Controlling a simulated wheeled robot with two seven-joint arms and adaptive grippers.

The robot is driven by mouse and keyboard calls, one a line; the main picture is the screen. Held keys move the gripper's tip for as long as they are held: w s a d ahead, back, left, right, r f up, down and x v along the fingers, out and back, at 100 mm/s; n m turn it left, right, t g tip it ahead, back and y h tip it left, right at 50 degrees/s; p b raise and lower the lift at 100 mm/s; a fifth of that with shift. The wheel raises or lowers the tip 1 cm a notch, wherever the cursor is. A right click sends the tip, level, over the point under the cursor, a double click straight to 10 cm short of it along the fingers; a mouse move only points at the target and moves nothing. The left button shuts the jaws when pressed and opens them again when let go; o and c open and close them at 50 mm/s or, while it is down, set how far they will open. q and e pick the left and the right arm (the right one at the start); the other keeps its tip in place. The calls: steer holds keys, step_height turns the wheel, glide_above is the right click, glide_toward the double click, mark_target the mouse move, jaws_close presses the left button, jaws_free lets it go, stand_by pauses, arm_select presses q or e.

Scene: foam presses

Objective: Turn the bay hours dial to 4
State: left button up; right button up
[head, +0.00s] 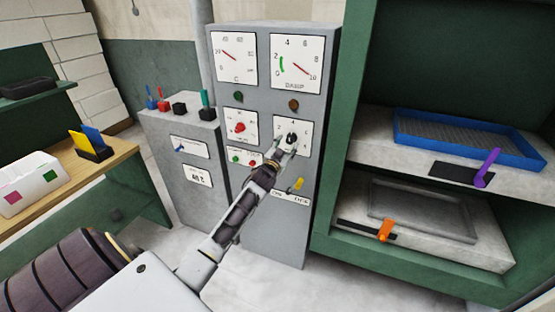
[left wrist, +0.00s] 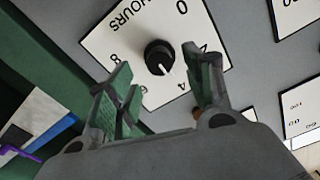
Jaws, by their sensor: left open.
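The bay hours dial is a white plate (left wrist: 110,32) with a black knob (left wrist: 158,56) on the grey control panel. A gap shows between each finger and the knob in this view. In the head view my left gripper (head: 284,147) is in front of the dial plate (head: 304,126) and partly covers the knob and numbers. My right gripper is not in view.
The grey panel (head: 275,230) also carries two gauges, a red knob (head: 239,127) and a yellow switch (head: 297,185) below the dial. A green press frame (head: 340,190) stands close on the right, with a blue tray (head: 400,130). A small grey cabinet (head: 160,135) stands left.

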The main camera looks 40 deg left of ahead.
arm_select(q)
steer(key=v, duration=0.9)
stand_by(0.3)
steer(key=shift+w+d+r+m, duration=0.1)
steer(key=shift+m, duration=0.2)
stand_by(0.4)
